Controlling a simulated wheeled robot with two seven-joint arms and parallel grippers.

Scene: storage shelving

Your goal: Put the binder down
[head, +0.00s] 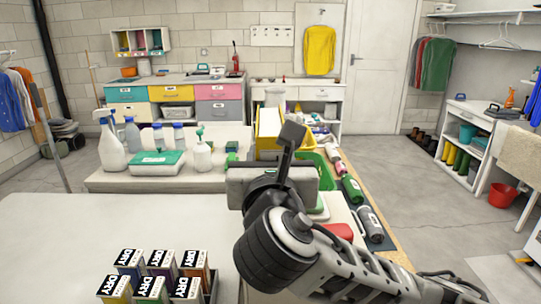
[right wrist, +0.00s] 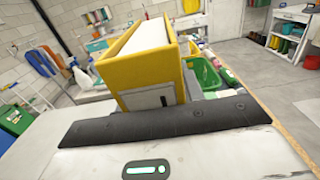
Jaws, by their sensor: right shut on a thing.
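The yellow binder (head: 267,128) with white pages is upright in the head view, just beyond my right gripper (head: 272,168). In the right wrist view the binder (right wrist: 152,58) stands in front of the gripper's dark front edge, tilted in the picture. My right gripper is shut on its near end; the fingertips are mostly hidden. I cannot tell whether the binder's bottom touches a surface. My left gripper is not in view.
A green crate (head: 325,172) lies close to the right of the binder. Spray bottles (head: 112,148) and a green-lidded box (head: 157,163) stand to the left. Several DRY boxes (head: 155,275) sit at the front. The white tabletop (head: 60,235) is clear at left.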

